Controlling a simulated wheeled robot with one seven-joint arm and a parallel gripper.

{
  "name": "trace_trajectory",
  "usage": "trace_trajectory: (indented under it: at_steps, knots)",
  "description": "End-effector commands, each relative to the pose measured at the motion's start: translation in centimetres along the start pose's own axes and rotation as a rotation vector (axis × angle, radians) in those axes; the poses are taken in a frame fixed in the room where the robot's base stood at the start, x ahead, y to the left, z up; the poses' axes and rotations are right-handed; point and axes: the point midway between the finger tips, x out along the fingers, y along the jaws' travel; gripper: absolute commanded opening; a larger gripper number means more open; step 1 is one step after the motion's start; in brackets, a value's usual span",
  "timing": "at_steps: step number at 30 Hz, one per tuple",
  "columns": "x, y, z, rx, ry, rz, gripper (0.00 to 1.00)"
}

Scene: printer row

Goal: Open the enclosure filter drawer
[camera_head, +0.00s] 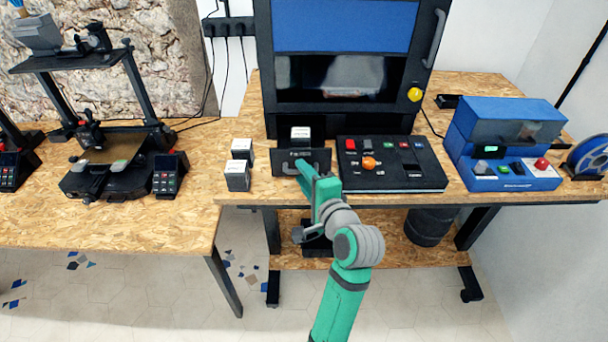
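The enclosure (343,70) is a tall dark cabinet with a blue upper panel, standing at the back of the right table. The dark filter drawer (320,158) stands out in front of its base at the left, with its front panel facing me. A white-topped dark block (301,133) shows just behind that panel, apparently in the drawer. A pale handle (283,168) shows at the left part of the drawer front. My gripper (304,170) is at the drawer front, by the handle. My arm hides part of the front, and I cannot tell whether the fingers are closed on the handle.
Two white-topped blocks (238,176) stand left of the drawer. A black control panel (388,180) with coloured buttons lies close on its right. A blue machine (505,135) and a filament spool (588,157) are further right. A printer (110,180) stands on the left table.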

Motion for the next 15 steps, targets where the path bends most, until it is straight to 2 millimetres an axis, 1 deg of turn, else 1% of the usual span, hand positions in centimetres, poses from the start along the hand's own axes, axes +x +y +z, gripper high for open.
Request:
trace_trajectory:
  at_steps: [5,12,15]
  knots:
    - [-2.2,0.0,-0.1,-0.001,0.003,-0.001,0.28]
    - [-6.8,0.0,-0.1,0.000,0.004,-0.001,0.28]
    - [-8.4,0.0,-0.2,0.000,0.006,-0.001,0.28]
